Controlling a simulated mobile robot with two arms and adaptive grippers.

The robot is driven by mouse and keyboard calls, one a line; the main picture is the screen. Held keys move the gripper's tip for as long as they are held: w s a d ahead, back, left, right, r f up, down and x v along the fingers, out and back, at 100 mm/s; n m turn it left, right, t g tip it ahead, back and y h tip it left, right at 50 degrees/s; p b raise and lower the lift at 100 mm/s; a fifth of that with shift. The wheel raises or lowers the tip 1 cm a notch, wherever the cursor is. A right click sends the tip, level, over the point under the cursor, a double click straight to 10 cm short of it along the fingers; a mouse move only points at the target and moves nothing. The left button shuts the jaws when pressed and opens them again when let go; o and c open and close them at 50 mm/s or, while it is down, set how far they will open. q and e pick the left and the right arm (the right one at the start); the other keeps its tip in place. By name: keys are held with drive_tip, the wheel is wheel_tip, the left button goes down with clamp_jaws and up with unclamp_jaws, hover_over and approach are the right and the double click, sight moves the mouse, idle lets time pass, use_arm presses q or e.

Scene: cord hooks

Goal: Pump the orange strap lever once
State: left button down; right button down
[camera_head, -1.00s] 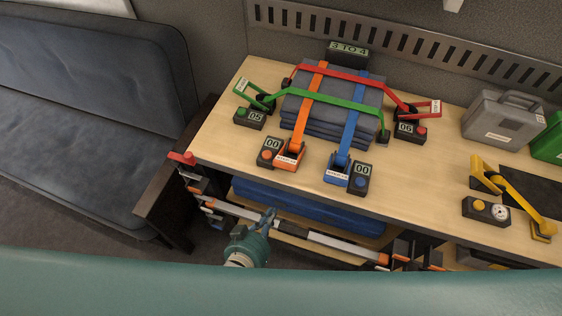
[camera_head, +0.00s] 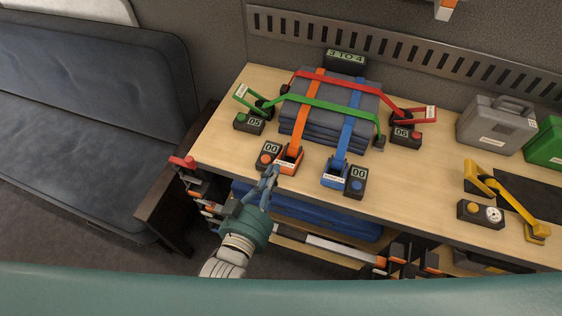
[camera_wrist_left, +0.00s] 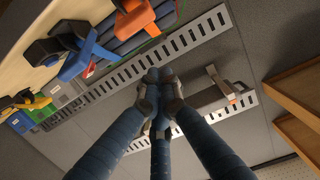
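The orange strap (camera_head: 303,105) runs over the stack of dark folded pads (camera_head: 315,128) to the orange lever (camera_head: 287,160) at the table's front. The counter box (camera_head: 268,155) beside it reads 00. My left gripper (camera_head: 268,177) is just in front of the orange lever and counter box, its fingers together and pointing at them; whether they touch cannot be told. In the left wrist view the fingertips (camera_wrist_left: 158,92) meet with nothing seen between them. The orange lever (camera_wrist_left: 132,20) shows there above the fingers, apart from them. My right gripper is not in view.
The blue lever (camera_head: 335,172), counter 00, stands close to the right. The green lever (camera_head: 252,98) reads 05 and the red lever (camera_head: 420,113) 06. A display (camera_head: 346,58) reads 3 TO 4. A grey case (camera_head: 496,125) and yellow clamp (camera_head: 508,190) are farther right.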

use_arm(q)
drive_tip(key=p, duration=0.2)
hover_over(281, 164)
drive_tip(key=shift+w+d+f, duration=0.4)
drive_tip(key=shift+f, duration=0.1)
drive_tip(key=f, duration=0.1)
drive_tip(key=s+f, duration=0.1)
drive_tip(key=shift+s+a+f+p, duration=0.25)
drive_tip(key=shift+s+f+p, duration=0.05)
drive_tip(key=shift+f, duration=0.1)
drive_tip(key=shift+s+a+f, duration=0.15)
drive_tip(key=shift+s+f, duration=0.25)
drive_tip(key=shift+f, duration=0.1)
drive_tip(key=shift+w, duration=0.1)
